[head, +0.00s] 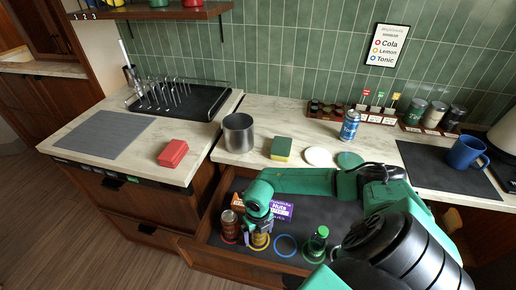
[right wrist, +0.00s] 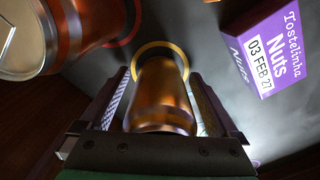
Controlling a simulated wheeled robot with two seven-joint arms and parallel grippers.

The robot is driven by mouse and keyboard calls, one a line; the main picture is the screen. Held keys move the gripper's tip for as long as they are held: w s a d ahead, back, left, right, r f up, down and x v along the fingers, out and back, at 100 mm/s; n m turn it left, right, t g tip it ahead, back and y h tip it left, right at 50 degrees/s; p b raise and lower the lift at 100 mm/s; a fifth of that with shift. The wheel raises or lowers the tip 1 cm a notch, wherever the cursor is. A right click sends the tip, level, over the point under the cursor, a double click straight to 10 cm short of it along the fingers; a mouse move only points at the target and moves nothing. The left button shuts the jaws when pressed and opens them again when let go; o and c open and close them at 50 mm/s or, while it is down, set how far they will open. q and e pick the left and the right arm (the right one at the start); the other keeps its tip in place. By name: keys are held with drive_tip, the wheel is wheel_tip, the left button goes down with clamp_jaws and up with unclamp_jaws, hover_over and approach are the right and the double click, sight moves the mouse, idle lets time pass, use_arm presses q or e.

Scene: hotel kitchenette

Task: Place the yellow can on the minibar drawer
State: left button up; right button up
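The yellow can (right wrist: 160,98) is gold and stands upright on a yellow ring mark in the open minibar drawer (head: 200,250). In the head view the yellow can (head: 260,241) is partly hidden by my right gripper (head: 261,226), which reaches down over it. In the right wrist view the fingers of my right gripper (right wrist: 160,100) lie on both sides of the can, very close to it. I cannot tell whether they press on it. My left gripper is not in view.
In the drawer, a red-brown can (head: 229,226) stands left of the yellow can and a green-capped bottle (head: 317,241) right. A blue ring (head: 286,246) between is empty. A purple nuts box (head: 280,209) lies behind. A blue can (head: 350,125) stands on the counter.

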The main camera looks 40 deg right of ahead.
drive_tip(key=shift+r, duration=0.3)
wheel_tip(320, 180, up, 12)
drive_tip(key=shift+f+b, duration=0.1)
drive_tip(key=shift+b, duration=0.85)
